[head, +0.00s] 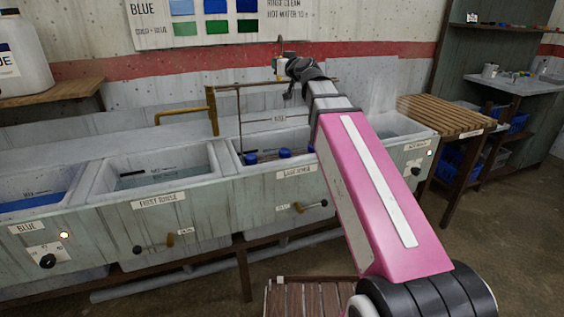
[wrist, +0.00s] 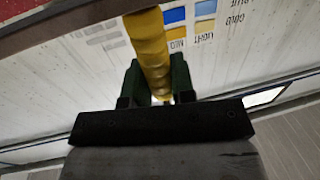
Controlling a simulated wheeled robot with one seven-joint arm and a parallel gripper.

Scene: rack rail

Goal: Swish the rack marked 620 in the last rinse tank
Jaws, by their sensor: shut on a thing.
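My gripper (head: 281,66) is above the third tank in the head view. In the wrist view its green fingers (wrist: 155,85) are shut around a yellow wrapped handle (wrist: 149,45). A brown rack frame (head: 238,115) hangs below it, its thin side bar reaching down into the third tank. No number is readable on the rack. The third tank (head: 236,158), whose front label seems to read last rinse, has several blue-topped pieces (head: 285,153) low inside it. Whether they touch the water is unclear. My pink arm hides the tank's right part.
A brass post (head: 212,110) stands at the tanks' back edge. The first rinse tank (head: 105,178) and a blue dye tank (head: 80,190) lie left. A steaming tank (head: 425,130) and a slatted wooden stand (head: 445,115) are right. A slatted stool (head: 310,298) stands in front.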

